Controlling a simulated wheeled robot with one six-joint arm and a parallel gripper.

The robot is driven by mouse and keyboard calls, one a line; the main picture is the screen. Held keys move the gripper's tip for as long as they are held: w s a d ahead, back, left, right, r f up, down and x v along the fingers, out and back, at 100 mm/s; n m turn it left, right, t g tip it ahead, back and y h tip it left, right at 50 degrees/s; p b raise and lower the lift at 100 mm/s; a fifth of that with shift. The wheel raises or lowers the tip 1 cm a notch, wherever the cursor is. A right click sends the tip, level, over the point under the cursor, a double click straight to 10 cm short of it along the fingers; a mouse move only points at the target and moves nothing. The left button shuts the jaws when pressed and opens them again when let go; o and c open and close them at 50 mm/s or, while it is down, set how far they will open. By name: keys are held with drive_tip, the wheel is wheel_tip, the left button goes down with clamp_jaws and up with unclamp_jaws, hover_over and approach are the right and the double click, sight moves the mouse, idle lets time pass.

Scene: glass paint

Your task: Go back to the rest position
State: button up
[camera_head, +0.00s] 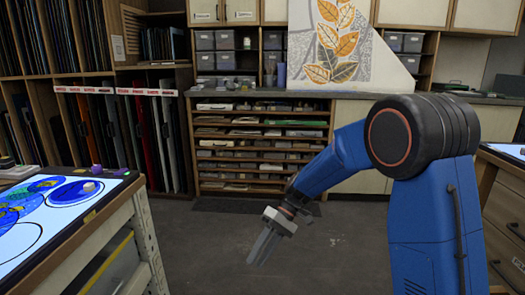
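My gripper (264,247) hangs from my blue and black arm near the middle of the view, pointing down and to the left. It is in the air over the grey floor (320,250), apart from the tables and shelves. Its fingers look close together, and I see nothing held between them. From this angle I cannot tell whether there is a gap between the fingers.
A light table (30,238) with blue and yellow painted glass and small items stands at the left. Another workbench edge (508,150) shows at the right. Shelves with drawers (260,150) and a counter (300,95) line the back. The floor between is clear.

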drive_tip(key=s+d+r+m+t+h, duration=0.1)
drive_tip(key=s+d+r+t+h, duration=0.15)
drive_tip(key=s+d+r, duration=0.4)
drive_tip(key=s+d+r+m+t+h, duration=0.1)
drive_tip(key=s+d+r+m+t, duration=0.2)
drive_tip(key=d, duration=0.6)
drive_tip(key=s+d+r+m+t+h, duration=0.1)
drive_tip(key=s+d+m+t+h, duration=0.2)
drive_tip(key=s+d, duration=1.1)
drive_tip(key=s+t, duration=0.1)
drive_tip(key=t, duration=0.2)
drive_tip(key=shift+s+d, duration=0.25)
drive_tip(key=shift+s, duration=0.05)
drive_tip(key=shift+h, duration=0.25)
